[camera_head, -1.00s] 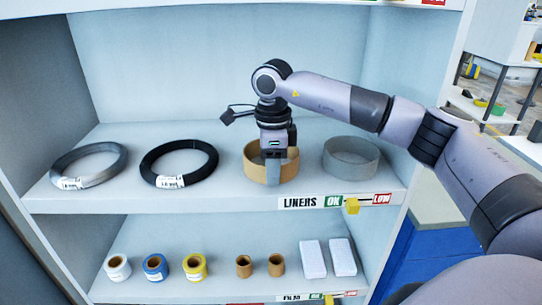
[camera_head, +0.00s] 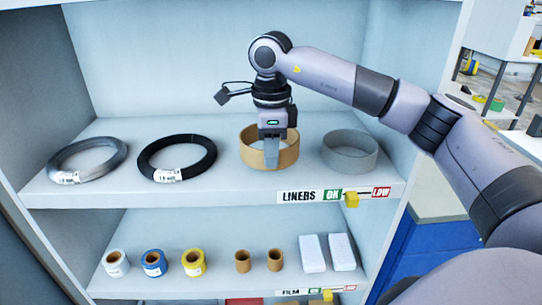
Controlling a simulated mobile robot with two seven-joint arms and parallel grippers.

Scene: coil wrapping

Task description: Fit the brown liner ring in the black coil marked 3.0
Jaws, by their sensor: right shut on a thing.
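The brown liner ring (camera_head: 288,154) is at the upper shelf, right of centre. My right gripper (camera_head: 271,160) comes down from above and is shut on the ring's near wall. The ring seems raised slightly off the shelf. A black coil (camera_head: 207,165) lies flat on the same shelf to the left of the ring, with a white tag (camera_head: 168,175) too small to read surely. No brown ring is inside this coil. My left gripper is not in view.
A grey coil (camera_head: 112,161) lies at the shelf's left end. A grey ring (camera_head: 350,161) stands close to the right. The lower shelf holds several tape rolls, two brown cores (camera_head: 243,261) and two white packs (camera_head: 310,253). The cabinet's right wall is near my arm.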

